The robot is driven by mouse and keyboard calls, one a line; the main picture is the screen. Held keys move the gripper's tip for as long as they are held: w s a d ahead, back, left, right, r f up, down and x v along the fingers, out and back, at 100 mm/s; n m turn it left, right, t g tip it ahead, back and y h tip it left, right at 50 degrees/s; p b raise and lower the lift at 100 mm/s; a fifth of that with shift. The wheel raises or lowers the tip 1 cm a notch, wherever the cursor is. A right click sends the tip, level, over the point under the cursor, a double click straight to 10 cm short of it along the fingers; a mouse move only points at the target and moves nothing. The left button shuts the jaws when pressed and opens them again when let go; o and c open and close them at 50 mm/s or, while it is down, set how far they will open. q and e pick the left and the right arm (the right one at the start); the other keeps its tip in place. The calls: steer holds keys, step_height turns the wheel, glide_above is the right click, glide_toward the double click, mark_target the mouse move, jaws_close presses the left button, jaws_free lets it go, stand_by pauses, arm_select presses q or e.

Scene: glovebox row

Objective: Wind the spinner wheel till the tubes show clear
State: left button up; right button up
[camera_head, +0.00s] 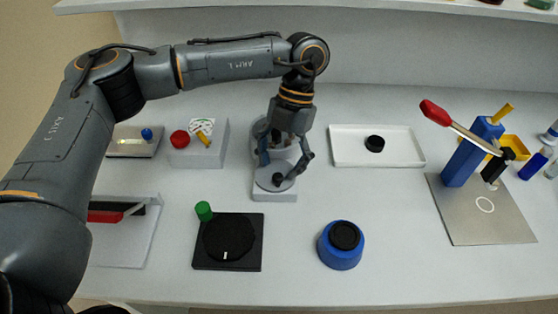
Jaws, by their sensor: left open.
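A grey spinner unit (275,196) stands near the middle of the bench, with a round grey wheel (268,184) on top at its front. A small black knob (277,178) stands up from the wheel. My left gripper (278,169) points down over the unit, with its fingers open and spread to either side just above and behind the knob. I cannot tell whether the fingers touch it. The gripper covers the back part of the unit, and no tubes can be made out there. My right gripper is not in view.
A black dial plate (255,260) with a green knob (204,211) lies front left. A blue pot with a black top (341,259) stands front right. A white tray (345,158) lies behind. A red-handled lever (435,113) rises at right. Bench between these is clear.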

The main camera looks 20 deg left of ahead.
arm_select(q)
steer(key=o, duration=0.3)
steer(key=shift+w+a, duration=0.1)
steer(key=shift+w, duration=0.05)
steer(key=shift+o, duration=0.2)
steer(key=shift+r, duration=0.2)
steer(key=shift+r, duration=0.1)
steer(key=v, duration=1.1)
steer(key=shift+r, duration=0.4)
steer(key=shift+w, duration=0.1)
